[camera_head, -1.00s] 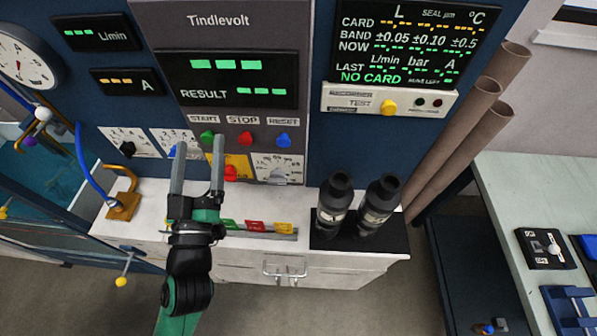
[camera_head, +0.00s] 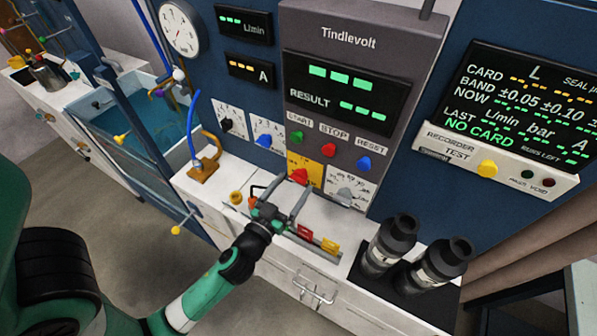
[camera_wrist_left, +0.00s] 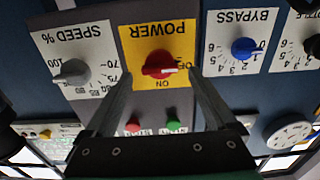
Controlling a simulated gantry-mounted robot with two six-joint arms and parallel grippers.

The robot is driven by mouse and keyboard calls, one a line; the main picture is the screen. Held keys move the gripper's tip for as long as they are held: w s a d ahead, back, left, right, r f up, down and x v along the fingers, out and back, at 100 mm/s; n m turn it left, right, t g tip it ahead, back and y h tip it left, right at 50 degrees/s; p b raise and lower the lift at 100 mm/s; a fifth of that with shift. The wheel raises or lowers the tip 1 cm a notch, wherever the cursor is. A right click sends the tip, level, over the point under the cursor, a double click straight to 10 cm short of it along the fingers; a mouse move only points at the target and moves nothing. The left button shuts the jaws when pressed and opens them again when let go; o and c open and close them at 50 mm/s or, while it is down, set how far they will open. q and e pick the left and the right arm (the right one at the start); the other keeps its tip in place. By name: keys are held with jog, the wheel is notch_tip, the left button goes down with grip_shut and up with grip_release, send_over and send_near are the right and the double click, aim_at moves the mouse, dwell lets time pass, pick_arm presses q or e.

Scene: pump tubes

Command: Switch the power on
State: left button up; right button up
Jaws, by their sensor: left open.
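The power switch is a red rotary knob (camera_head: 299,176) on a yellow plate low on the control panel. In the left wrist view the red knob (camera_wrist_left: 158,64) appears upside down on its plate marked POWER. Its pale pointer points to the picture's right, by the partly covered OFF mark; ON is below it. My left gripper (camera_head: 288,191) is open and empty, just in front of and below the knob. In the wrist view its fingers (camera_wrist_left: 160,76) appear on either side of the knob; contact cannot be told. My right gripper is not in view.
The blue bypass knob (camera_head: 264,141) and grey speed knob (camera_head: 345,195) flank the power plate. Start, stop and reset buttons (camera_head: 328,150) are above. A rail with coloured tags (camera_head: 305,232) lies below the gripper. Two dark cylinders (camera_head: 389,243) stand at the right of the counter.

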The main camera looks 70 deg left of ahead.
aim_at(296, 180)
pick_arm(q)
jog(key=x, duration=0.3)
jog(key=shift+w+a, duration=0.25)
jog(key=shift+a, duration=0.05)
jog(key=c, duration=1.4)
